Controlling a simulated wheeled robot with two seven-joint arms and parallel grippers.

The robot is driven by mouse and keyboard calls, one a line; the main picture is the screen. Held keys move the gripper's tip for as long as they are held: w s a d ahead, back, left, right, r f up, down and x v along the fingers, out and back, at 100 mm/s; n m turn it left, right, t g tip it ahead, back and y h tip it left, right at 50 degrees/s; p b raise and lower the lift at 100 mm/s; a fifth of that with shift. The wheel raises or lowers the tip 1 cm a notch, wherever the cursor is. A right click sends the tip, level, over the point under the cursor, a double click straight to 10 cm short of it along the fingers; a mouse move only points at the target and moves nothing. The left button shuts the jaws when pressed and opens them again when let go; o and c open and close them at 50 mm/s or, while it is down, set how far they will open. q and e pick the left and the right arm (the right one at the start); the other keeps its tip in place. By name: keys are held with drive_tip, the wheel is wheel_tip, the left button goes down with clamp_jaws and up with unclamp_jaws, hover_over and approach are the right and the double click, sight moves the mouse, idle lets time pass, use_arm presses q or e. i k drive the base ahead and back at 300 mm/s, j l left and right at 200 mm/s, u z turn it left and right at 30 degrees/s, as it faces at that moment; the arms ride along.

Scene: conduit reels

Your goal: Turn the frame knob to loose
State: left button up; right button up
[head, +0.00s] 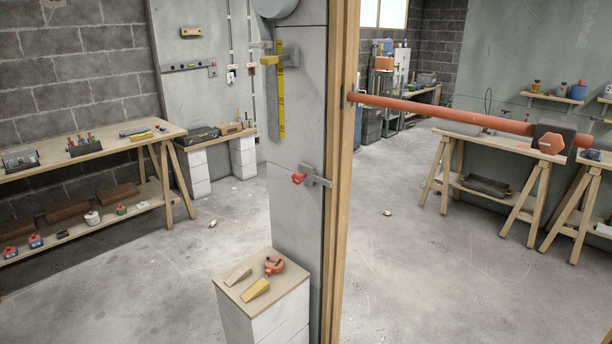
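A small red knob (299,178) sits on a grey metal bracket (316,177) fixed low on the white block pillar, beside the wooden door frame (344,120). A larger red six-sided knob (552,143) sits on a dark block (568,133) on an orange-red bar (440,108). The bar runs across the opening from the frame to the right. I cannot tell from this view which knob is the frame knob, nor the setting of either. Neither of my grippers is in view.
A block plinth (262,310) below the pillar holds two wedges and a red tool (274,264). A yellow-scaled level (281,90) hangs on the pillar. Workbenches (90,150) stand at left and trestles (490,150) at right. The concrete floor between is mostly clear.

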sight(297, 178)
drive_tip(key=i+j+u, duration=0.25)
drive_tip(key=i+u, duration=0.5)
drive_tip(key=i, duration=0.2)
